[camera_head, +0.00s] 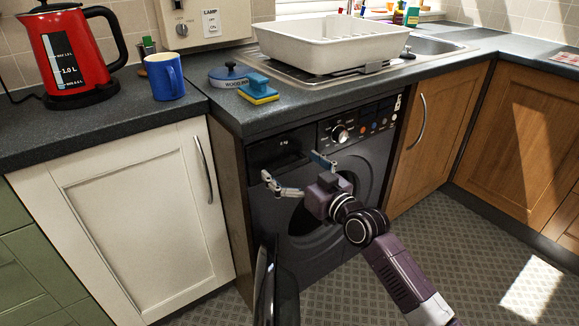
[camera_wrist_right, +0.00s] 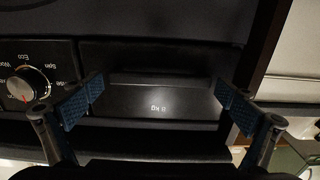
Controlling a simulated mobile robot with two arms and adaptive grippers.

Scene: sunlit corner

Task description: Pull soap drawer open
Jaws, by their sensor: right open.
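The soap drawer (camera_head: 279,149) is a dark panel at the upper left of the black washing machine (camera_head: 268,215), and it looks flush with the front. My right gripper (camera_head: 292,168) is open and empty in front of the drawer, its fingers spread to either side. A recessed grip shows along the drawer. I cannot tell whether the fingers touch the panel. My left gripper is not in view.
The washing machine's door (camera_head: 265,285) hangs open at the lower left. A control knob (camera_head: 340,134) sits right of the drawer. The worktop (camera_head: 225,112) juts above it, carrying a sponge (camera_head: 259,90) and a blue mug (camera_head: 165,77). A white cupboard (camera_head: 140,215) stands to the left.

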